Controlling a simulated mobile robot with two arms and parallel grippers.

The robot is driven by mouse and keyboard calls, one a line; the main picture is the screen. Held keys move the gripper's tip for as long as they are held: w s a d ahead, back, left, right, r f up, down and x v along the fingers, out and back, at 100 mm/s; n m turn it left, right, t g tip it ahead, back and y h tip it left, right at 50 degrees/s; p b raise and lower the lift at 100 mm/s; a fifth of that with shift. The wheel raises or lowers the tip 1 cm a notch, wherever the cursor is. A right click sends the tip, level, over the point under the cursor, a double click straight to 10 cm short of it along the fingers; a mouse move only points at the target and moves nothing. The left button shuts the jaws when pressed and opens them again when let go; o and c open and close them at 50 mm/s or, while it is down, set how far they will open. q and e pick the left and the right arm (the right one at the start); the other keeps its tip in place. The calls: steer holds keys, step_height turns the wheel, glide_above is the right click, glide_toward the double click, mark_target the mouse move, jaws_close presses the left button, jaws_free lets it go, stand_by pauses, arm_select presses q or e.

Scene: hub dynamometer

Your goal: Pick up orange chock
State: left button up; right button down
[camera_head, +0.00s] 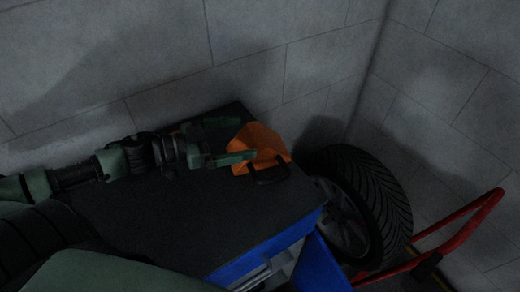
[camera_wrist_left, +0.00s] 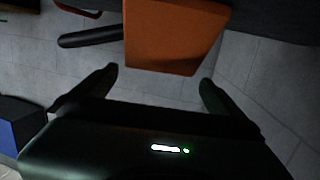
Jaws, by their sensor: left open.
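The orange chock (camera_head: 261,143) sits near the far right end of the dark top of a blue cabinet, with a dark handle (camera_head: 270,175) on its near side. My left gripper (camera_head: 235,140) is open beside the chock's left side, its fingers pointing toward it. In the left wrist view the chock (camera_wrist_left: 172,35) lies ahead of the two spread fingers of the left gripper (camera_wrist_left: 160,85), roughly centred between them. Its handle (camera_wrist_left: 90,37) shows to the left there. I cannot tell whether a finger touches the chock. My right gripper is not in view.
The blue cabinet's dark top (camera_head: 190,220) is mostly bare in front of my left arm. A wheel with a black tyre (camera_head: 375,205) stands just right of the cabinet. A red tubular frame (camera_head: 460,220) is further right. Grey block walls (camera_head: 300,40) rise close behind.

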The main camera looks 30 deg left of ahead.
mark_target(265, 134)
arm_select(q)
steer(key=shift+w+d, duration=0.35)
steer(key=shift+w, duration=0.15)
steer(key=shift+x, duration=1)
steer(key=shift+p+x, duration=0.6)
steer(key=shift+x, duration=1.6)
steer(key=shift+w+d+f, duration=0.2)
steer(key=shift+d+f, duration=0.1)
steer(key=shift+d, duration=0.05)
steer(key=c, duration=1.6)
steer(key=shift+r, duration=0.1)
steer(key=shift+c, duration=1)
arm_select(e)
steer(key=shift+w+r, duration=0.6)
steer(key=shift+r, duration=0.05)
arm_select(q)
steer(key=shift+r, duration=0.1)
